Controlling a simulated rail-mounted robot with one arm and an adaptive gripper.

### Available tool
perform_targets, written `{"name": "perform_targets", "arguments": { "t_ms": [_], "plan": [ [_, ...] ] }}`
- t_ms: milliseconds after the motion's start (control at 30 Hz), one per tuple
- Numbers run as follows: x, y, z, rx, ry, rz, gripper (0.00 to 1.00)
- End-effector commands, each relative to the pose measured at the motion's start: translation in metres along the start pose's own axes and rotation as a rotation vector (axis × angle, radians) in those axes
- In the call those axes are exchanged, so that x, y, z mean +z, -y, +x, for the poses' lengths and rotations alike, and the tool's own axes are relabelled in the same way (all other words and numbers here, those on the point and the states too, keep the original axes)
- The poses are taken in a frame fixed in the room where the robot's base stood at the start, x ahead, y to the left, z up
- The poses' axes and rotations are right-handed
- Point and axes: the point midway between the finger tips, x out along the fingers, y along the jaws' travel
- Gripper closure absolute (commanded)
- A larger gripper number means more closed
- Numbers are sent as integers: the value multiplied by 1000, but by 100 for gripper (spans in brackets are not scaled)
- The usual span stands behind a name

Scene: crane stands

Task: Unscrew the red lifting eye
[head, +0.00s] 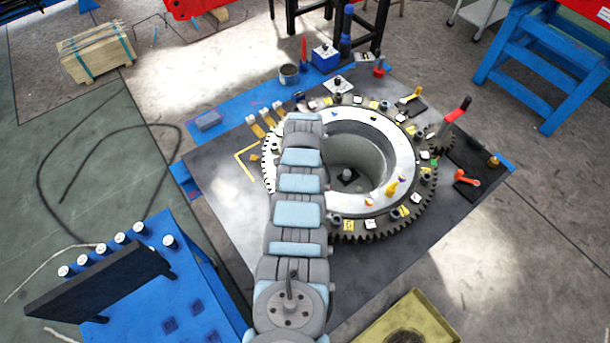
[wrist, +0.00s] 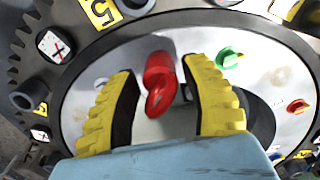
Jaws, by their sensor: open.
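The red lifting eye (wrist: 160,85) stands on the pale metal ring (wrist: 105,65) in the wrist view, its loop towards the camera. My gripper (wrist: 157,70) is open, with one yellow ribbed finger on each side of the eye. Gaps show between both fingers and the eye, so I see no contact. In the head view, my arm covers the left part of the ring (head: 341,112), and I cannot make out the gripper or this eye there.
A green eye-like fitting (wrist: 230,57) and a smaller red-orange one (wrist: 298,106) stand on the ring to the right. Dark cylindrical posts (wrist: 27,95) and numbered tags (wrist: 101,12) line the toothed rim. A yellow tray (head: 425,305) and blue stand (head: 190,310) are nearer.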

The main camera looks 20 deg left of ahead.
Motion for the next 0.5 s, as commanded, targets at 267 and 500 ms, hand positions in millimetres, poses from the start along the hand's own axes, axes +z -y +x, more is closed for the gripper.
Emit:
{"name": "perform_targets", "arguments": {
  "t_ms": [267,500],
  "plan": [
    [0,0,0,1,0,-1,87],
    [0,0,0,1,1,-1,100]
  ]
}}
